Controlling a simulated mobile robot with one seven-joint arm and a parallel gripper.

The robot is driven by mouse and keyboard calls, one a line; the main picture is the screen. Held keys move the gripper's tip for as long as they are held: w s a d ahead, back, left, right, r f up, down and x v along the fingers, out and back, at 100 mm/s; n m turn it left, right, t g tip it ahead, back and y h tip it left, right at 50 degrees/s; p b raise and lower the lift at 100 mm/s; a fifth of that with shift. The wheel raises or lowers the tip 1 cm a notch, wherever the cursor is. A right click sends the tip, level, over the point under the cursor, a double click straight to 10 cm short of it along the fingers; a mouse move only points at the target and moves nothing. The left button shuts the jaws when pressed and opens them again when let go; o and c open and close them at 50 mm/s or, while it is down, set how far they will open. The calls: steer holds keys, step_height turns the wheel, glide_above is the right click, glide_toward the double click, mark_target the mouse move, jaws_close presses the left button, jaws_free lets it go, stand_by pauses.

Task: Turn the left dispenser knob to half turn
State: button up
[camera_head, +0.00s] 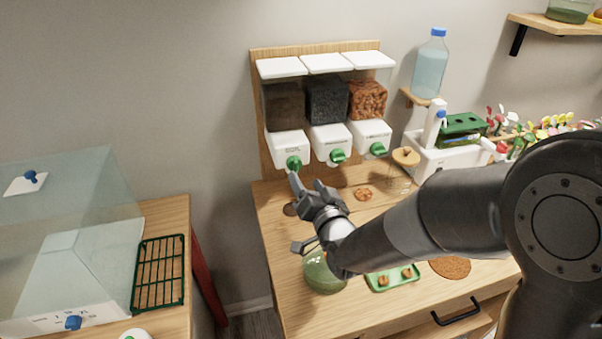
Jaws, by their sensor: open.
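A three-part dispenser hangs on a wooden backboard at the back of the table. The left dispenser (287,145) holds dark brown material and has a green knob (294,163) on its white front. My gripper (305,181) is just below and in front of that knob, with its jaws open and apparently empty. One finger reaches up close to the knob; I cannot tell whether it touches. The middle knob (338,156) and right knob (378,149) are green too and stand clear of my gripper. The exact angle of the left knob is too small to read.
A green round vessel (322,273) stands under my wrist. A green tray (393,278) with small brown pieces lies near my forearm. A transparent box (75,225) and green rack (159,272) occupy the left table.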

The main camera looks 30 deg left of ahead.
steer(key=v, duration=0.4)
steer(key=shift+s+d, duration=0.25)
steer(key=shift+d, duration=0.05)
steer(key=w+d+r+m+h, duration=0.15)
steer(key=d+h, duration=0.35)
steer(key=d, duration=0.7)
steer(key=w+d+r+h, duration=0.25)
steer(key=d+h, duration=0.25)
steer(key=d, duration=0.6)
steer(key=s+d+r+m+g+h, duration=0.1)
steer(key=s+d+g, duration=0.5)
steer(key=s+d, duration=0.9)
steer(key=s+r+h, duration=0.1)
steer(key=h, duration=0.1)
steer(key=shift+s+d+m+h, duration=0.2)
steer(key=shift+d+m+h, duration=0.15)
steer(key=shift+h, duration=0.05)
